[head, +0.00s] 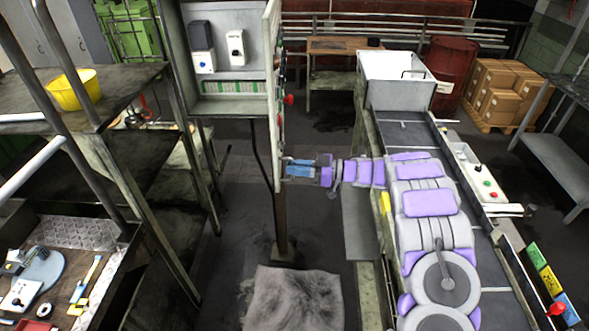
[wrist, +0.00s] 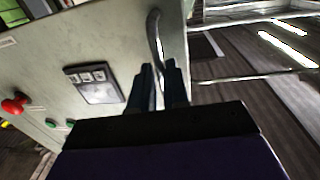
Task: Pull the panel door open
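The panel door (head: 274,85) is a pale grey-green metal sheet seen nearly edge-on in the head view. It stands swung out from the cabinet (head: 225,45), whose inside is visible. In the wrist view the door's face (wrist: 85,60) fills the left side, with a curved metal handle (wrist: 153,30) near its edge. My gripper (wrist: 157,68) has one dark finger on each side of the handle, close against it, and appears shut on it. In the head view my gripper (head: 288,167) is at the door's lower part; its exact contact is hidden there.
A red knob (wrist: 15,104) and a dark label plate (wrist: 92,82) are on the door. A shelf with a yellow bin (head: 73,89) stands left. A conveyor (head: 402,133) with a metal box (head: 398,80) lies right. Floor below the door is open, with a stained mat (head: 292,298).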

